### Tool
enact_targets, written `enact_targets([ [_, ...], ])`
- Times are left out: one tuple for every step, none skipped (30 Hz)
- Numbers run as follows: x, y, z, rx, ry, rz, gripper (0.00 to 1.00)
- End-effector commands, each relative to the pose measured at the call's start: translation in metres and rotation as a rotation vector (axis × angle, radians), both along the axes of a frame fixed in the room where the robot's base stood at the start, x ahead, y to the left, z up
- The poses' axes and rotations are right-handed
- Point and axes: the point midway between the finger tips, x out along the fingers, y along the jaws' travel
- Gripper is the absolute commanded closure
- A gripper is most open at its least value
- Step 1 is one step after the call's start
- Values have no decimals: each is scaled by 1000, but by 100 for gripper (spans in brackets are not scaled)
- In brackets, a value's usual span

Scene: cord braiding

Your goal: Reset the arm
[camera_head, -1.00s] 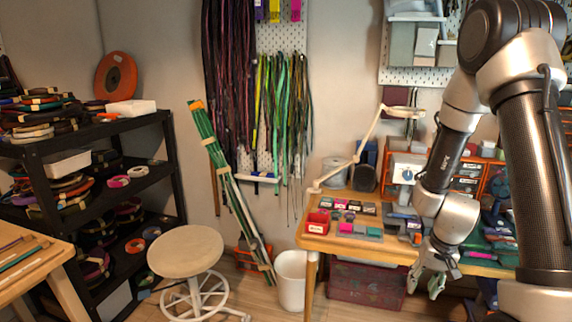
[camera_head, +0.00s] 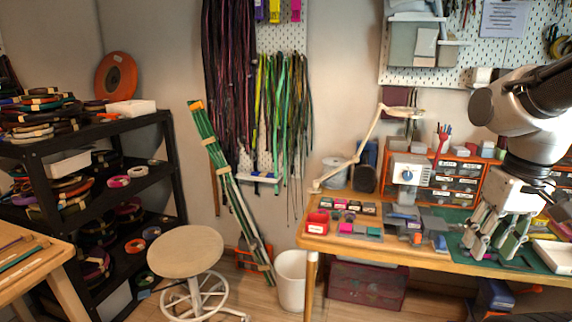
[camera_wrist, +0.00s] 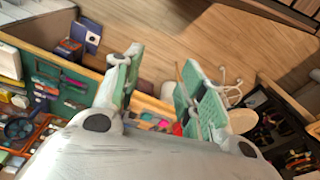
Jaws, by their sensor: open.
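My gripper (camera_head: 495,240) is at the right of the head view, in front of the workbench (camera_head: 455,264) and its green mat. Its fingers point down, stand apart and hold nothing that I can see. In the wrist view my gripper (camera_wrist: 155,95) shows two green-padded fingers spread wide. Between them lie the bench edge, small coloured items and the wooden floor. Part of my arm shows at the upper right of the head view.
A black shelf (camera_head: 150,190) is further left.

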Motion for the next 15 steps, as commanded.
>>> enact_targets([
  [-4, 0, 11, -9, -51, 9, 59],
  [-5, 0, 16, -13, -78, 15, 59],
  [-7, 0, 23, -16, -111, 19, 59],
  [-9, 0, 27, -18, -135, 22, 59],
  [-10, 1, 31, -18, -156, 24, 59],
  [-12, 1, 36, -18, -182, 26, 59],
  [-13, 2, 39, -18, -198, 28, 59],
  [-13, 2, 42, -18, -213, 29, 59],
  [-14, 3, 45, -18, -228, 31, 59],
  [-14, 3, 47, -18, -237, 32, 59],
  [-15, 3, 49, -18, -244, 33, 59],
  [-15, 4, 50, -18, -250, 35, 59],
  [-15, 4, 50, -17, -252, 35, 59],
  [-15, 4, 51, -18, -254, 36, 59],
  [-15, 4, 50, -17, -254, 38, 59],
])
